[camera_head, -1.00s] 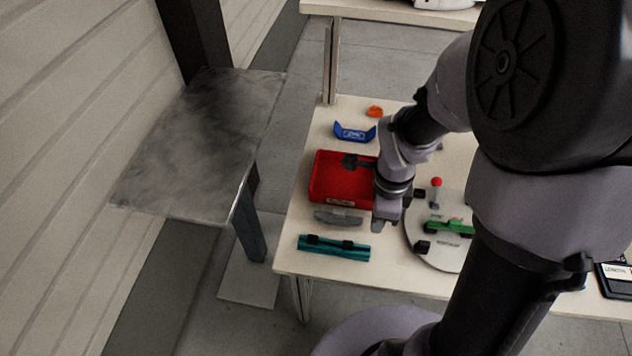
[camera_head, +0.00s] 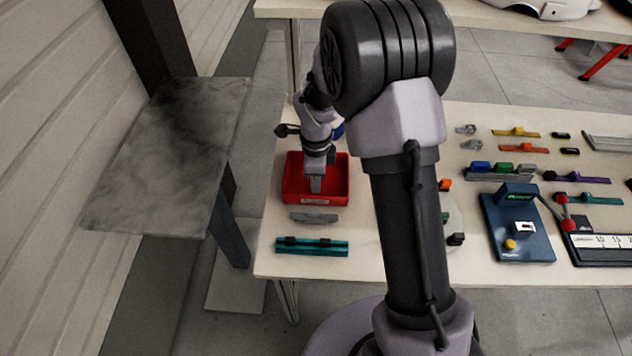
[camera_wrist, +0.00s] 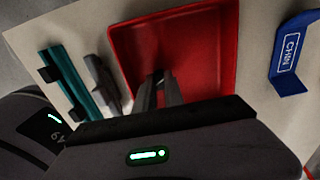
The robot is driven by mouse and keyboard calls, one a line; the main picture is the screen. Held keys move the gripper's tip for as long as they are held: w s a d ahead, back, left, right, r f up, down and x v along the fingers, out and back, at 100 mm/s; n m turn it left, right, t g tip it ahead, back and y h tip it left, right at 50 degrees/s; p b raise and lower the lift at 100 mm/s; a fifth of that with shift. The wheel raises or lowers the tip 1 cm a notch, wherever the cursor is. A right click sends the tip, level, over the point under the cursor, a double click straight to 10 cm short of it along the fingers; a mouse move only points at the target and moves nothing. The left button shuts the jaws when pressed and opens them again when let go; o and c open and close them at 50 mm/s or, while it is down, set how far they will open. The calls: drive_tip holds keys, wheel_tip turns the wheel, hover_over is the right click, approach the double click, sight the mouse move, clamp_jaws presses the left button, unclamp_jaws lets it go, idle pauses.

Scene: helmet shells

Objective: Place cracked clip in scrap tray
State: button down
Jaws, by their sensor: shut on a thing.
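The red scrap tray (camera_head: 340,182) lies near the left end of the table. It also fills the middle of the wrist view (camera_wrist: 205,45). My gripper (camera_head: 316,187) points down over the tray, with its fingertips inside the tray's outline. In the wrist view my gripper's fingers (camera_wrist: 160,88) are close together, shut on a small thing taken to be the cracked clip. The clip is too small and covered to make out; its height above the tray floor is unclear.
A grey bar (camera_head: 313,217) and a teal bar (camera_head: 312,246) lie in front of the tray. A blue CHIN piece (camera_wrist: 294,54) lies beside it. A blue device (camera_head: 517,228) and several coloured strips lie to the right. A grey side table (camera_head: 170,150) stands left.

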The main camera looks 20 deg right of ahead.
drive_tip(key=c, duration=1.8)
unclamp_jaws()
drive_tip(key=o, duration=0.4)
drive_tip(key=shift+c, duration=0.2)
drive_tip(key=s+r+n+t+p, duration=0.1)
drive_tip(key=s+r+n+p, duration=0.1)
drive_tip(key=r, duration=0.8)
drive_tip(key=s+r+n+p, duration=0.2)
drive_tip(key=r, duration=0.8)
drive_tip(key=s+a+r+n+t, duration=0.1)
drive_tip(key=s+r+n, duration=0.2)
drive_tip(key=s, duration=0.3)
drive_tip(key=s+a+r+n+t+y, duration=0.1)
drive_tip(key=s+r+n+t, duration=0.1)
drive_tip(key=s+n, duration=0.3)
drive_tip(key=s+a+r+n+t+y, duration=0.1)
drive_tip(key=s+r+n, duration=0.4)
drive_tip(key=s, duration=0.3)
drive_tip(key=shift+s+a+t, duration=0.15)
drive_tip(key=shift+t, duration=0.25)
